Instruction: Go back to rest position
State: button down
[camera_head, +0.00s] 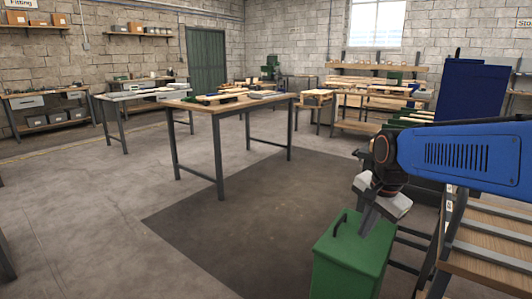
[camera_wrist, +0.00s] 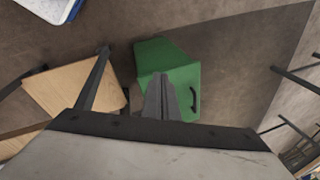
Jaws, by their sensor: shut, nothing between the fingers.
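My gripper (camera_head: 366,230) is shut and empty at the right of the head view, pointing down and slightly left. Its closed fingers also show in the middle of the wrist view (camera_wrist: 160,80). In the head view its tips overlap a green box (camera_head: 350,262) with a dark handle on its top. The green box also appears beyond the fingers in the wrist view (camera_wrist: 183,75). I cannot tell whether the tips touch it.
A wooden-topped table (camera_head: 230,104) stands mid-floor. The floor (camera_head: 110,215) at left is largely clear. Shelves and benches line the walls; a green door (camera_head: 206,58) is at the back.

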jog(key=s+d+f+n+t, duration=0.1)
jog(key=s+n, duration=0.4)
jog(key=s, duration=0.5)
jog(key=s+d+f+n, duration=0.1)
jog(key=s+f+n, duration=0.3)
jog(key=s, duration=0.5)
jog(key=shift+s+d+f+n+t, duration=0.15)
jog(key=shift+s+d+n+t, duration=0.25)
jog(key=shift+n, duration=0.8)
